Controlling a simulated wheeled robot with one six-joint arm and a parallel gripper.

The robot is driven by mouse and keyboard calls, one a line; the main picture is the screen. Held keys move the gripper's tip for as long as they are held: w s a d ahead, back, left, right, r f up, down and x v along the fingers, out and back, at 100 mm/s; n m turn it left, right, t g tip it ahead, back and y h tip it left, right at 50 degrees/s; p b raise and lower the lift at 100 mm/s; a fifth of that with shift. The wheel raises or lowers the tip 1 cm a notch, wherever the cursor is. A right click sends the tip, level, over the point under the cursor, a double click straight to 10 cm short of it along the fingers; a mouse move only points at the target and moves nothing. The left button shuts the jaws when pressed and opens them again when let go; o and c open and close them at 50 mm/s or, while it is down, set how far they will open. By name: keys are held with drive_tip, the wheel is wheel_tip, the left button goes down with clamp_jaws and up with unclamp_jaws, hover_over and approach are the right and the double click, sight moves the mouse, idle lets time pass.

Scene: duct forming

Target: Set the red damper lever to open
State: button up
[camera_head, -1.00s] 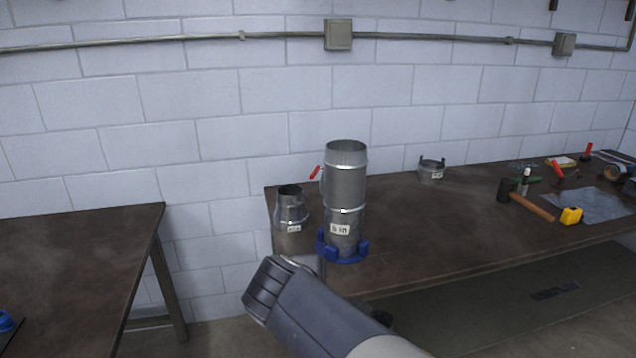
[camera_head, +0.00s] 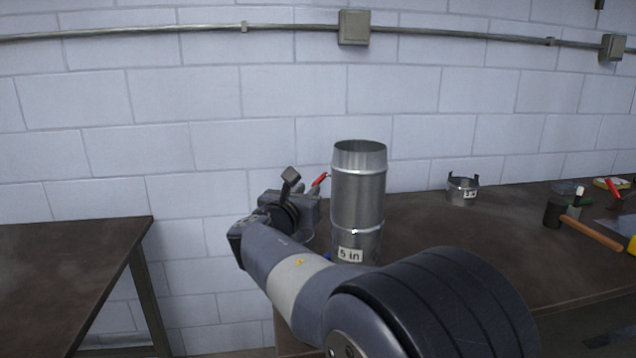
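The red damper lever (camera_head: 320,179) sticks up and out to the left from the side of the upright metal duct (camera_head: 358,200). The duct carries a "5 in" label, and its base is hidden behind my arm. My gripper (camera_head: 300,187) is just left of the duct, close to the lever. The finger gap is too small and partly hidden, so I cannot tell whether it is open or whether it touches the lever.
A short metal collar (camera_head: 462,190) stands further back on the dark bench to the right. A hammer (camera_head: 580,222) and other tools lie at the right. Another table (camera_head: 70,270) stands at the left, with a gap between. A brick wall is behind.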

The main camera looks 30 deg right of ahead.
sight(318, 180)
drive_tip(key=x, duration=0.7)
drive_tip(key=shift+w+d+f, duration=0.1)
drive_tip(key=shift+c, duration=0.4)
clamp_jaws()
